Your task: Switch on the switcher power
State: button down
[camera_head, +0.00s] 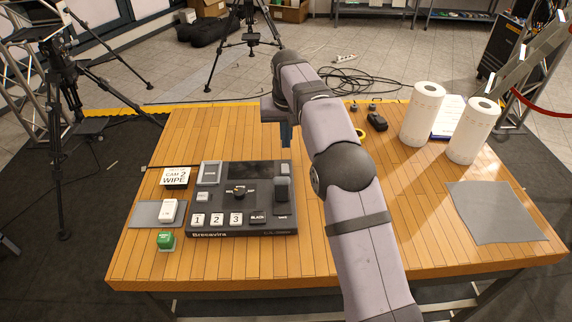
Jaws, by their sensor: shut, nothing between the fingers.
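The switcher (264,233) is a black console on the left half of the wooden table. It has white buttons marked 1, 2 and 3, a dark button marked BLACK, a knob (238,192) in the middle and a dark lever-like block (282,189) at the right. A grey panel (209,173) is at its upper left. I cannot tell which control is the power switch. My gripper (286,143) points down, shut and empty, above the far right edge of the switcher. My forearm hides the table to the right of it.
Two paper rolls (422,114) (473,131) stand right. A grey cloth (496,212) lies front right.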

jog(key=p, duration=0.3)
send_over(286, 172)
notch_tip(286, 172, down, 10)
jog(key=shift+s+r, duration=0.15)
jog(key=shift+r, duration=0.1)
jog(key=shift+s+p+x, duration=0.25)
jog(key=shift+p+x, duration=0.3)
jog(key=shift+x, duration=0.4)
jog(key=shift+s+f, duration=0.1)
jog(key=shift+s+f+b, duration=0.15)
jog(key=shift+f+b, duration=0.35)
jog(key=shift+b, duration=0.15)
jog(key=shift+r, duration=0.2)
jog(key=shift+r+p, duration=0.1)
jog(key=shift+p, duration=0.25)
jog(key=shift+w+r+p, duration=0.3)
jog(key=shift+w+p, duration=0.4)
jog(key=shift+w, duration=0.05)
